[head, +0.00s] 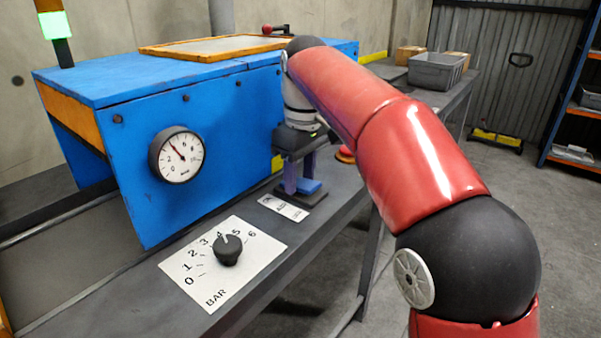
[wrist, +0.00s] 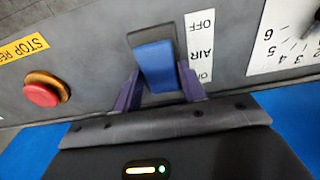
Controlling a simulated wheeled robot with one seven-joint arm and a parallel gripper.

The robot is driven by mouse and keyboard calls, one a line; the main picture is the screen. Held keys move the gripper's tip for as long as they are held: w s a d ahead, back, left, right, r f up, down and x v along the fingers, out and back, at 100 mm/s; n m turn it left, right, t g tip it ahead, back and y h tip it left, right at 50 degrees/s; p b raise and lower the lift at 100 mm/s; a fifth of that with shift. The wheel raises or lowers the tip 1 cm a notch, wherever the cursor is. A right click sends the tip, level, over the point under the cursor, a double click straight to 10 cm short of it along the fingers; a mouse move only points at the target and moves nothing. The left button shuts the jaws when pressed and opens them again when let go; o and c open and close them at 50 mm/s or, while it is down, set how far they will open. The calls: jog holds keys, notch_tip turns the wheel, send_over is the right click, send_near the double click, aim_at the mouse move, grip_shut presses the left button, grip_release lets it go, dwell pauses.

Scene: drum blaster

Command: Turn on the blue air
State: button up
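The blue air switch (wrist: 155,66) is a blue lever on a dark base plate, beside a white AIR label (wrist: 201,48). It also shows in the head view as a small blue block (head: 309,187) on the bench, below my gripper. My gripper (wrist: 158,95) points down at the switch with its purple fingers apart, one on each side of the blue lever. In the head view my gripper (head: 299,183) stands just over the switch's base. I cannot tell whether either finger touches the lever. Part of the switch is hidden behind the fingers.
A black pressure knob (head: 228,249) sits on a white BAR scale in front. A round gauge (head: 176,155) is on the blue machine (head: 240,110). A red stop button (wrist: 41,92) is beside the switch. A grey crate (head: 437,70) stands farther back on the bench.

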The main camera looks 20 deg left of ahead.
aim_at(302, 183)
jog(key=o, duration=0.3)
jog(key=shift+r, duration=0.1)
jog(key=shift+s+d+r, duration=0.1)
jog(key=shift+d+r, duration=0.05)
jog(key=shift+r, duration=1.75)
jog(key=shift+d+r, duration=0.1)
jog(key=shift+r, duration=1.8)
